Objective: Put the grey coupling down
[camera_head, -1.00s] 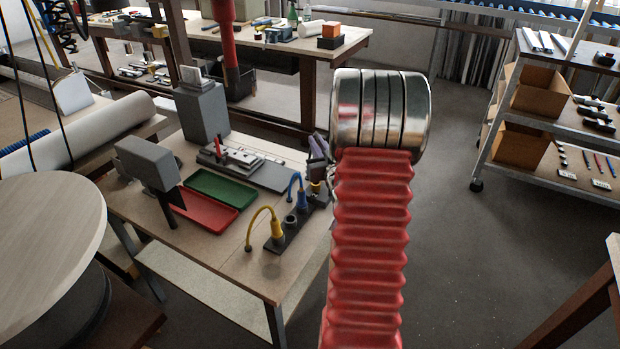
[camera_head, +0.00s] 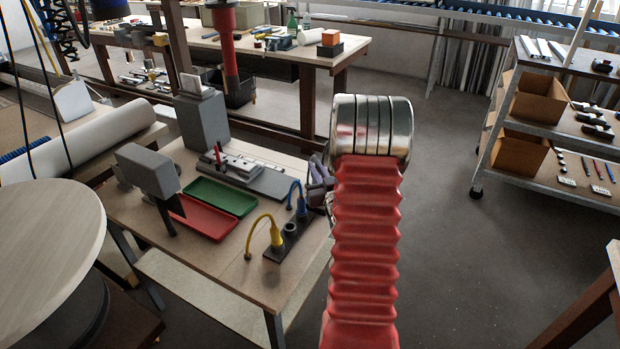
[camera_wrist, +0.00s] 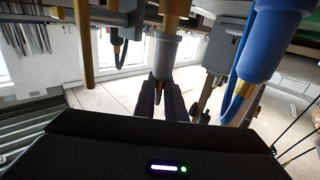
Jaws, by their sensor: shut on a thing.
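In the wrist view the grey coupling (camera_wrist: 168,52), a grey body with a tan stem, shows between the two dark fingers of my gripper (camera_wrist: 163,100). The fingers are shut on its narrow end. In the head view my gripper (camera_head: 320,178) is a small purple-grey shape at the bench's right edge, partly hidden by my red arm; I cannot make out the coupling there. Beside it, a dark holder strip (camera_head: 271,255) carries a yellow coupling (camera_head: 276,237) and a blue coupling (camera_head: 301,207), with a dark grey round piece (camera_head: 290,230) between them. The blue coupling (camera_wrist: 272,42) looms close in the wrist view.
Green tray (camera_head: 222,196) and red tray (camera_head: 203,222) lie left of the holder. A grey fixture (camera_head: 147,168) stands left of them, and a metal vise-like device (camera_head: 238,165) behind. A shelf cart (camera_head: 560,130) is at right, with clear floor between.

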